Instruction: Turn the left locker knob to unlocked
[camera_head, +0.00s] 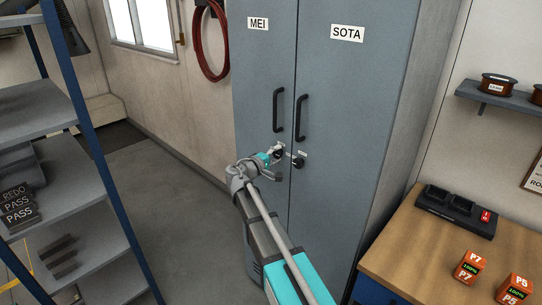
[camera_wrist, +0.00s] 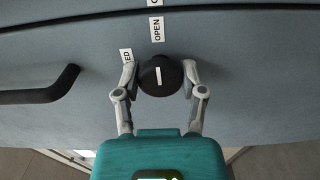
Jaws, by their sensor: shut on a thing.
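The left locker knob (camera_wrist: 150,87) is round and black with a white line across its face. It sits on the grey left locker door (camera_head: 262,75), labelled MEI. My gripper (camera_wrist: 159,73) is shut on the knob, one finger on each side. The white line lines up with the OPEN label (camera_wrist: 157,29). A second label (camera_wrist: 126,56) ending in "ED" is partly hidden by the left finger. In the head view my gripper (camera_head: 271,156) reaches the door below its handle and partly covers the knob.
The left door handle (camera_head: 278,110) is close above the knob. The right door, labelled SOTA (camera_head: 347,33), has its own handle (camera_head: 301,118) and black knob (camera_head: 298,163). A shelf rack (camera_head: 75,165) stands left, a wooden workbench (camera_head: 420,255) right. Floor between rack and locker is clear.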

